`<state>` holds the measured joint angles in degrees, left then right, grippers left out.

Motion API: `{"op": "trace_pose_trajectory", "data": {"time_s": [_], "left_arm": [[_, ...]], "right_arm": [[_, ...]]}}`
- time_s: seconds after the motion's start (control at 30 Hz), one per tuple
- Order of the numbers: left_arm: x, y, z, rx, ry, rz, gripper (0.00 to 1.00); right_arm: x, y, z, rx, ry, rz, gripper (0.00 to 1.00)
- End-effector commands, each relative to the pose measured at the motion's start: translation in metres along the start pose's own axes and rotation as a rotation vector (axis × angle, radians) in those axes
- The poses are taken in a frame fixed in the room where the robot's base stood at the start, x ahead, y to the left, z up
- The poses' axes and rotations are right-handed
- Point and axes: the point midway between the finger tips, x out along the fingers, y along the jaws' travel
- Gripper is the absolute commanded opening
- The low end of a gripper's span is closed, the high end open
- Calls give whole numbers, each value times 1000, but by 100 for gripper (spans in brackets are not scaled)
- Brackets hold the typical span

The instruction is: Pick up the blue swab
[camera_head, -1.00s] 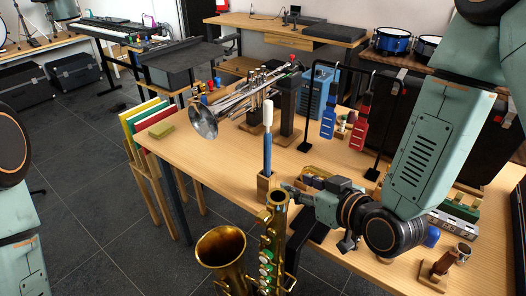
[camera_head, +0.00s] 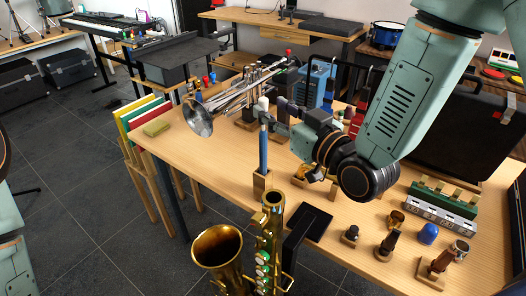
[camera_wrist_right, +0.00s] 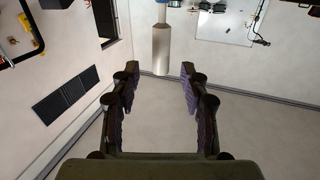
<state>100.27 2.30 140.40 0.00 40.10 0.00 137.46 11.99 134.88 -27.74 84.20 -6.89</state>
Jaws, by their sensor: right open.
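The blue swab (camera_head: 263,150) stands upright in a small wooden block (camera_head: 262,182) near the table's front edge. It has a blue handle and a pale head at the top. My right gripper (camera_head: 276,114) is beside the swab's upper part, just to its right, with its fingers pointing toward it. In the right wrist view the open jaws (camera_wrist_right: 160,77) are empty. The swab's pale head (camera_wrist_right: 161,48) shows just ahead of the fingertips, lined up with the gap between them. My left gripper is out of view.
A brass saxophone (camera_head: 268,245) stands in front of the table, close below the swab. Behind the swab, a trumpet (camera_head: 200,118) and other brass lie on the table (camera_head: 205,150). A blue domed item (camera_head: 428,234) and small wooden pieces stand at the right.

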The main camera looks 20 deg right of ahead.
Motion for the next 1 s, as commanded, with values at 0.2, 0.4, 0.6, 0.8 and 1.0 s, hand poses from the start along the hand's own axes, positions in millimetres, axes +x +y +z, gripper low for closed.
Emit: {"op": "trace_pose_trajectory", "data": {"time_s": [0.2, 0.4, 0.6, 0.8, 1.0], "left_arm": [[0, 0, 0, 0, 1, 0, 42], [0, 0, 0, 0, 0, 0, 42], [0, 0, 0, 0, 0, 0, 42], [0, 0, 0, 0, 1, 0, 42], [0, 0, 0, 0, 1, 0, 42]], "right_arm": [[30, -2, -2, -5, 0, -4, 45], [42, -1, -1, 0, -1, -3, 45], [42, -1, -1, 1, -1, -2, 44], [42, -1, -2, 0, -1, -3, 27], [42, -1, -2, 0, -1, -3, 10]]}}
